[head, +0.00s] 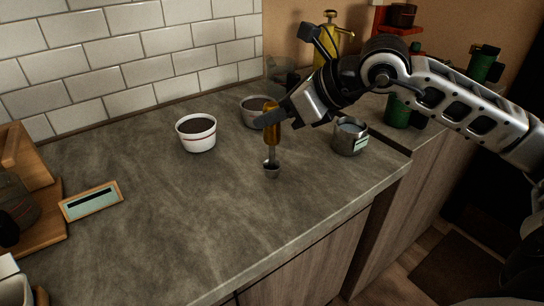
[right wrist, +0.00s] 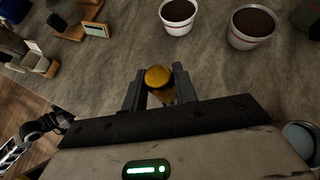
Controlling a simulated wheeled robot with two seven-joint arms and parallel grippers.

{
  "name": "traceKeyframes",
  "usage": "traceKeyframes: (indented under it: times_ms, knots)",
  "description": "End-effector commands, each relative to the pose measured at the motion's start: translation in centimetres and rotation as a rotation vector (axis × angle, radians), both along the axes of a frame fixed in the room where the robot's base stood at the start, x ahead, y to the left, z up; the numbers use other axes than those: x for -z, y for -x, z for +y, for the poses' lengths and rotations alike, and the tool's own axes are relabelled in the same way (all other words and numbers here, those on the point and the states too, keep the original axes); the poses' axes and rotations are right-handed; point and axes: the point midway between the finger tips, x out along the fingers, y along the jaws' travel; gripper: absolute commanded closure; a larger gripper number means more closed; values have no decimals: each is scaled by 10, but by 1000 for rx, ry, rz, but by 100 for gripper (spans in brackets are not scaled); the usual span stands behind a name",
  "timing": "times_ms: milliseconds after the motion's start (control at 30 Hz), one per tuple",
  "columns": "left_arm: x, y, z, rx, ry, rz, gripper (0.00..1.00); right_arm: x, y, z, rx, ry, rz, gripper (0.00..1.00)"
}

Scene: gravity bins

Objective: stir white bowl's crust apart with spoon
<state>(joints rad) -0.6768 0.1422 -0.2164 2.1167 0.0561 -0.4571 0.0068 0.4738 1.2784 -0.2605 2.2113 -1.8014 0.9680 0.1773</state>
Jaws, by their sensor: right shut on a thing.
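A white bowl (head: 196,134) with a thin red band and dark brown contents stands upright on the grey counter. It also appears at the top of the right wrist view (right wrist: 178,14). The spoon (head: 272,136) has an amber handle and a small metal scoop. My right gripper (head: 272,117) is shut on the handle and holds the spoon upright, right of and nearer than the bowl, apart from it. The handle end shows between the fingers in the wrist view (right wrist: 158,76). My left gripper (right wrist: 60,121) is small and dark at that view's left; its jaws are unclear.
A second bowl (head: 252,108) with dark contents stands behind the right gripper. A metal cup (head: 349,139) with a label is to the right, near the counter edge. A small framed display (head: 91,202) lies left. The front middle counter is clear.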

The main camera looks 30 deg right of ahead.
Motion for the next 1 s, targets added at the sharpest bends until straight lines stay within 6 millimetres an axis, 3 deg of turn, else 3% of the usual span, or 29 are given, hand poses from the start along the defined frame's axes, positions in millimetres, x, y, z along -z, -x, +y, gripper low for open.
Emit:
traceKeyframes:
  times_ms: [1000]
  knots:
    - [-21,0,0,0,-1,-1,64,-32,0,0,0,0,0,100]
